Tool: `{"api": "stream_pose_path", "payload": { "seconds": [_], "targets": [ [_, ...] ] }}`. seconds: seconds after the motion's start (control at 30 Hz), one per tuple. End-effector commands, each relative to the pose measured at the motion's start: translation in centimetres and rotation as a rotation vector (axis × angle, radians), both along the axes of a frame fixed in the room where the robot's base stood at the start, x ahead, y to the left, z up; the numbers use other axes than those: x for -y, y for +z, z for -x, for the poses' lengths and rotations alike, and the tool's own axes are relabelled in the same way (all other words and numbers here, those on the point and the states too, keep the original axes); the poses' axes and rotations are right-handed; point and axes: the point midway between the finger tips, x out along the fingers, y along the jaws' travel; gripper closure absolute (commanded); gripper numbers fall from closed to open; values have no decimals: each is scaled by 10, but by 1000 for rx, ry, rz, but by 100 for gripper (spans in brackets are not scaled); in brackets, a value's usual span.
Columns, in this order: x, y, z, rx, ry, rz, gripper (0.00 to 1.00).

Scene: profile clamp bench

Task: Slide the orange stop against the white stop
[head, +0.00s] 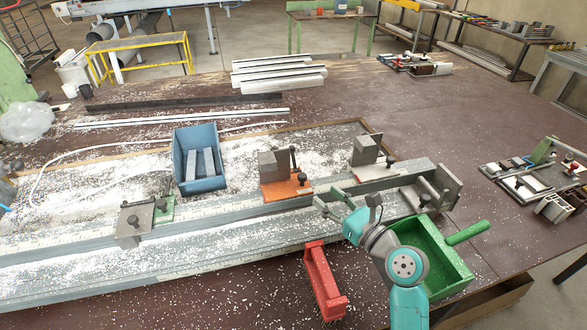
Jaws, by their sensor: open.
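The orange stop (286,190) has an orange base, a grey block and a dark knob on a post. It stands on the long grey rail (230,209). The white stop (372,172) has a pale base with a similar grey block and knob. It stands further right on the same rail, with a clear gap between the two stops. My gripper (347,200) is open and empty, in front of the rail and to the right of the orange stop. It looks apart from both stops.
A green stop (164,209) sits further left on the rail. A blue bin (200,182) with grey blocks stands behind the rail. A green dustpan (440,262) and a red holder (322,283) lie near my arm. White chips cover much of the bench.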

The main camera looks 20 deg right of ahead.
Motion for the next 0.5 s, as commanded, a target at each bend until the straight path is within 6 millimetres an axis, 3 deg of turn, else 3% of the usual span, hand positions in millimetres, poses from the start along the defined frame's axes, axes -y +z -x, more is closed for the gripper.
{"api": "stream_pose_path", "payload": {
  "seconds": [0.5],
  "targets": [
    [-32, 1, -74, 2, 2, 1, 51]
  ]
}}
